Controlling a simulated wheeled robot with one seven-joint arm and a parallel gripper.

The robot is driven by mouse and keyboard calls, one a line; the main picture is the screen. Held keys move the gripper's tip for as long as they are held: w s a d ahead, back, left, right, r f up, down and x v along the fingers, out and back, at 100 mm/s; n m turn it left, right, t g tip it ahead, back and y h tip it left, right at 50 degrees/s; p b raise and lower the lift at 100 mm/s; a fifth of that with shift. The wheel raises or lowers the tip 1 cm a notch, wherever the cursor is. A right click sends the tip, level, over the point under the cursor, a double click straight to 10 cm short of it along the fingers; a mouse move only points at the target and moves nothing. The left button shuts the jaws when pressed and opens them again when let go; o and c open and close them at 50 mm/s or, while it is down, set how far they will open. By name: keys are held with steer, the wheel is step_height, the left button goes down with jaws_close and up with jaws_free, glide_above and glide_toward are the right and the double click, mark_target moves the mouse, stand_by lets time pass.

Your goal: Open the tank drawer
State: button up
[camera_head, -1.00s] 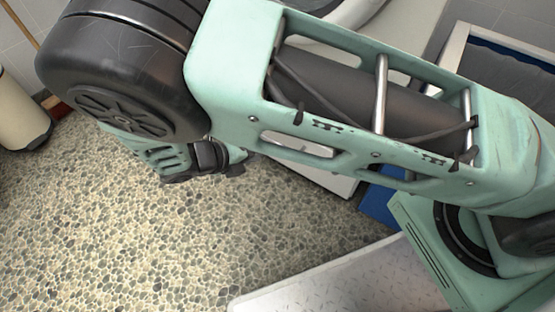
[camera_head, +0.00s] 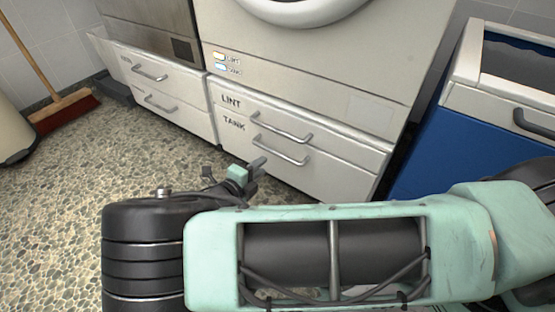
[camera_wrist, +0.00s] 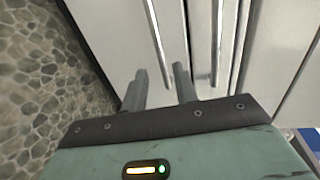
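The tank drawer (camera_head: 320,176) is the lower drawer under the white machine, labelled TANK, and looks shut. Its bar handle (camera_head: 280,150) also shows in the wrist view (camera_wrist: 154,28). The lint drawer (camera_head: 340,143) is just above it, also shut, with its own handle (camera_head: 282,130). My gripper (camera_head: 232,168) is low in front of the drawers, left of the tank handle in the head view. In the wrist view its two fingers (camera_wrist: 160,69) are apart, with the tank handle lined up between them. I see no contact; the depth gap is hard to judge.
A second machine with two handled drawers (camera_head: 150,92) stands to the left. A blue bin (camera_head: 450,150) with a white rim is at right. A broom (camera_head: 65,108) leans at far left. The pebbled floor (camera_head: 90,180) in front is clear.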

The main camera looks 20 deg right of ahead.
mark_target(277, 154)
steer(key=b+x, duration=0.4)
steer(key=x, duration=0.5)
steer(key=shift+w+d, duration=0.2)
steer(key=shift+d, duration=0.05)
jaws_close()
